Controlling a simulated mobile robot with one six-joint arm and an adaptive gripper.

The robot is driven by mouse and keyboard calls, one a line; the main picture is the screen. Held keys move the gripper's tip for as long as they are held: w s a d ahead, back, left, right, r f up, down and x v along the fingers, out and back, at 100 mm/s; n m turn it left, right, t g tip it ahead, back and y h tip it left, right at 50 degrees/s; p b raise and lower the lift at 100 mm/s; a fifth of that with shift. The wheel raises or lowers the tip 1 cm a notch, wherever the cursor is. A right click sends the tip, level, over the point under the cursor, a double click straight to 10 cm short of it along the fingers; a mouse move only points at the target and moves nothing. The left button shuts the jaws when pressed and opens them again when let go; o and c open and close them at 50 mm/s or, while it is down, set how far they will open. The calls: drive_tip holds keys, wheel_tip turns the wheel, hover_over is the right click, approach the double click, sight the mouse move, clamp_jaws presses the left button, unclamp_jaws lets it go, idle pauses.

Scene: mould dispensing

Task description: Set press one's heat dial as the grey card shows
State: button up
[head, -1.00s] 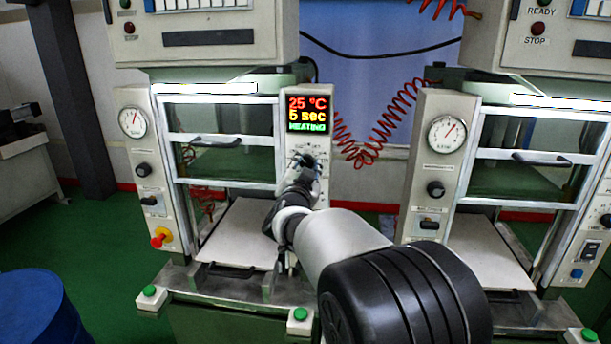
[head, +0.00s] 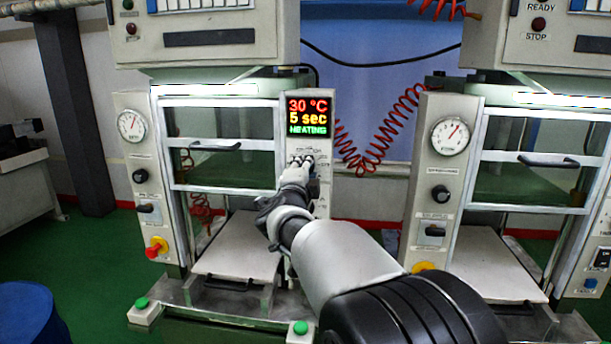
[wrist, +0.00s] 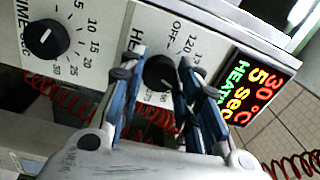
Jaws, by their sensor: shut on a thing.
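Press one's heat dial (wrist: 160,73) is a black knob on the pale front panel, with OFF and numbers printed around it. My gripper (wrist: 157,68) has its blue fingers on both sides of the knob and is shut on it. In the head view my gripper (head: 301,163) covers most of the dial under the display. The display (head: 307,115) reads 30 °C in red, 5 sec in yellow and HEATING in green. It also shows at the right of the wrist view (wrist: 252,92). I see no grey card in either view.
The time dial (wrist: 46,38) is beside the heat dial in the wrist view. A red coiled hose (head: 362,160) hangs right of the panel. A second press (head: 435,170) stands to the right. A blue drum (head: 30,315) is at lower left.

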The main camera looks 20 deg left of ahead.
drive_tip(key=shift+m, duration=3.9)
drive_tip(key=o, duration=1.1)
drive_tip(key=shift+c, duration=0.2)
drive_tip(key=shift+s, duration=0.1)
drive_tip(key=v, duration=1.2)
drive_tip(key=shift+r, duration=0.2)
